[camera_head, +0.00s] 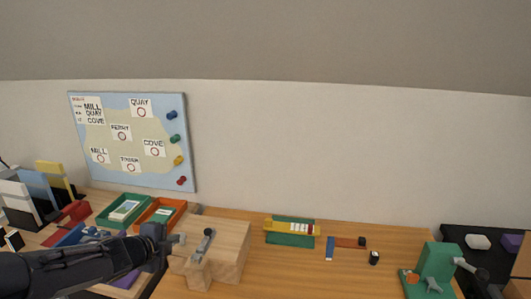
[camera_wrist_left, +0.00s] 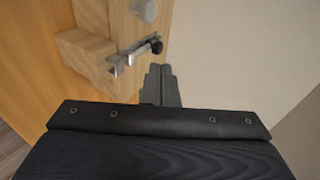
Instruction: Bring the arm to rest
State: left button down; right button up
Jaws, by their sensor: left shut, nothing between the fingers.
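My left arm comes in from the left in the head view, and its gripper (camera_head: 176,240) is beside the left side of a wooden block (camera_head: 232,240). In the left wrist view my gripper's fingers (camera_wrist_left: 160,84) are together with nothing between them. A metal lever with a dark knob (camera_head: 204,244) is on the wooden block. The left wrist view shows this lever (camera_wrist_left: 128,58) just beyond the fingertips, with a small gap seeming to lie between. My right gripper is in neither view.
Green (camera_head: 112,222) and orange (camera_head: 173,213) trays stand behind my left arm. A green device with a crank (camera_head: 437,263) stands at the right, near a black tray (camera_head: 457,236). A map board (camera_head: 140,170) is on the wall. Bare desk (camera_head: 310,280) lies front centre.

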pick_arm(q)
jog(key=s+a+r+n+g+y+p, duration=0.15)
jog(key=s+r+n+y, duration=0.35)
jog(key=s+n, duration=0.75)
jog(key=s+d+f+n+g+h, duration=0.1)
jog(key=s+d+n+g+h, duration=0.1)
jog(key=s, duration=0.8)
jog(key=s+d+f+n+g+h, duration=0.1)
jog(key=s+d+n+h, duration=0.3)
jog(key=s+d, duration=0.5)
jog(key=n+g, duration=0.1)
jog(key=n, duration=0.1)
jog(key=shift+s+d+n+g, duration=0.3)
jog(key=shift+s+n+g, duration=0.05)
jog(key=shift+s, duration=0.05)
